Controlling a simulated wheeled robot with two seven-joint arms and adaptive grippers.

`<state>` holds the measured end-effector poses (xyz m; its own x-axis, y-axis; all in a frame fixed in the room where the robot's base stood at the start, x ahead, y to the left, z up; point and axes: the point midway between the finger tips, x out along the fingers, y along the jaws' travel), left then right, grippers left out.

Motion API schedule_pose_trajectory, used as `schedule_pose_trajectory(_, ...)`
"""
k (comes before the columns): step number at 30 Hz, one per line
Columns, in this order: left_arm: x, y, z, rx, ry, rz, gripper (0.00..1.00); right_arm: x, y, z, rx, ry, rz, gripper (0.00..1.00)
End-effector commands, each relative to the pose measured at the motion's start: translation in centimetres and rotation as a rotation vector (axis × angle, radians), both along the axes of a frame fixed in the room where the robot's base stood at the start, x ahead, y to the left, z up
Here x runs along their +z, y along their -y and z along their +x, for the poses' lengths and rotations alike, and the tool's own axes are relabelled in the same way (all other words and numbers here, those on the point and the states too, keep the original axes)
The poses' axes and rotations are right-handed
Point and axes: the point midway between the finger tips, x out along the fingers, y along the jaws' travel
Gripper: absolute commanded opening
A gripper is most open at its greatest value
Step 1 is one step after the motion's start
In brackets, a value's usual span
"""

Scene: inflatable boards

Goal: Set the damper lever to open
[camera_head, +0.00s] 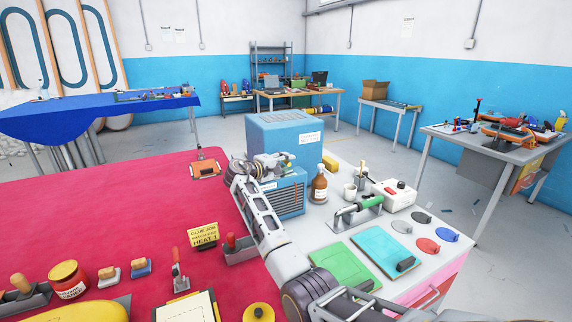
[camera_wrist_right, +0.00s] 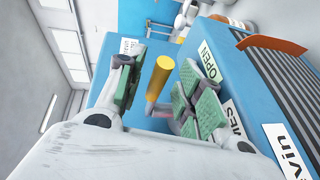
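The damper lever has a yellow cylindrical handle (camera_wrist_right: 159,80) and shows in the right wrist view, standing out from the blue machine (camera_head: 282,133). A white label reading OPEN (camera_wrist_right: 208,62) is on the blue face to its right. My right gripper (camera_head: 275,165) is at the machine's front; in the wrist view its green-padded fingers (camera_wrist_right: 160,95) stand apart on either side of the handle. A gap shows on the left side; contact on the right cannot be told. In the head view the gripper hides the lever. My left gripper is not in view.
The bench around the machine holds a brown bottle (camera_head: 319,185), a white mug (camera_head: 349,191), a green-handled tool (camera_head: 366,204), a white box (camera_head: 393,195) and a yellow block (camera_head: 330,163). A red-topped table (camera_head: 120,210) with tools lies left of my right arm.

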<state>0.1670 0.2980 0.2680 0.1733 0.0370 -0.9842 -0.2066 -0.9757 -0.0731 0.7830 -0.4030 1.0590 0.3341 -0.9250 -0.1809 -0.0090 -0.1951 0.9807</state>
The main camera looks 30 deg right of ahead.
Motion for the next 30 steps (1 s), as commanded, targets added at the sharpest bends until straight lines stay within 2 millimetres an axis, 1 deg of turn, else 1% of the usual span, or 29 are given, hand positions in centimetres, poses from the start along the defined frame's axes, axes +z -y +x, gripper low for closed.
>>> schedule_pose_trajectory(8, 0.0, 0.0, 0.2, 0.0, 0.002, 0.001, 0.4, 0.5, -3.0, -1.1, 0.001, 0.0, 0.001, 0.36)
schedule_pose_trajectory(18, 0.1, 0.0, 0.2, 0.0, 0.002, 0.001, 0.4, 1.4, -7.7, -2.8, 0.002, 0.0, 0.002, 0.36)
schedule_pose_trajectory(21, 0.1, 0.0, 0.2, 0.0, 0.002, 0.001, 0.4, 1.6, -8.8, -3.2, 0.001, -0.001, 0.002, 0.36)
schedule_pose_trajectory(25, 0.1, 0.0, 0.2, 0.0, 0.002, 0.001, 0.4, 1.8, -9.9, -3.5, 0.001, -0.001, 0.002, 0.36)
schedule_pose_trajectory(30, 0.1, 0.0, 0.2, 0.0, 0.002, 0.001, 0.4, 2.0, -10.4, -3.8, -0.001, -0.002, 0.002, 0.36)
